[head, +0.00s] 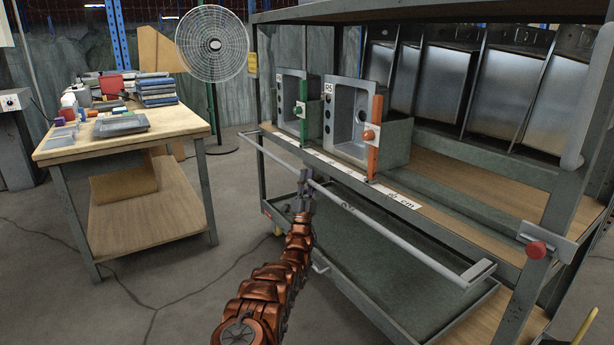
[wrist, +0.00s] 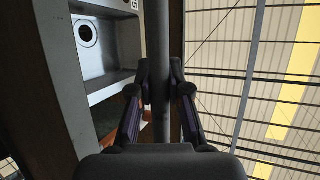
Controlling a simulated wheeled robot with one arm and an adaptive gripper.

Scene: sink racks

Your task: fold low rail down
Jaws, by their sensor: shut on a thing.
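The low rail (head: 377,220) is a long grey bar along the front of the rack, with an arm at each end joining it to the rack frame. It stands out in front of the middle shelf's edge. My gripper (head: 306,181) is at the rail's left part, reaching up from below. In the wrist view the rail (wrist: 159,45) runs between the two fingers of my gripper (wrist: 160,85), which are closed around it. The contact faces are partly hidden by the fingers.
The shelf holds two grey sinks (head: 350,122) with green and orange uprights. A red knob (head: 536,250) sits on the right post. A lower tray (head: 400,290) lies under the rail. A cluttered workbench (head: 110,135) and a fan (head: 213,45) stand left. Floor between is open.

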